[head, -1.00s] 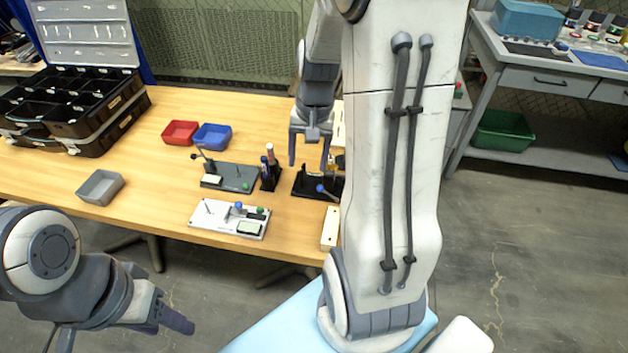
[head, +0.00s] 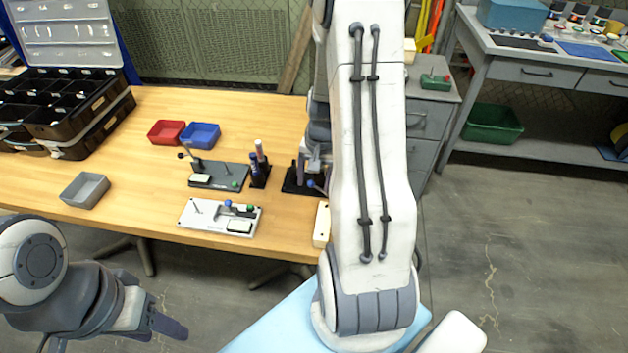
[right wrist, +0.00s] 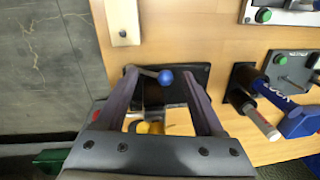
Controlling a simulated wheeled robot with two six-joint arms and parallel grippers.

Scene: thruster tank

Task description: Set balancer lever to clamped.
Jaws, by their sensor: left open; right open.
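A black-based device (head: 292,186) with a blue ball-ended lever (head: 311,184) stands near the table's right end. I take it for the balancer, but no label is readable. In the right wrist view the blue ball (right wrist: 165,77) on its short grey arm lies between the fingertips of my right gripper (right wrist: 160,82), which is open. I cannot tell whether a finger touches it. Yellow and white parts of the device show further inside the jaws. In the head view my arm largely hides this gripper. My left gripper (head: 168,322) is open and empty, away from the table at lower left.
A black holder with upright tubes (head: 259,170) stands just left of the device. A dark lever plate (head: 222,178) and a white lever plate (head: 207,222) lie further left. A cream block (head: 321,224) is at the front edge.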

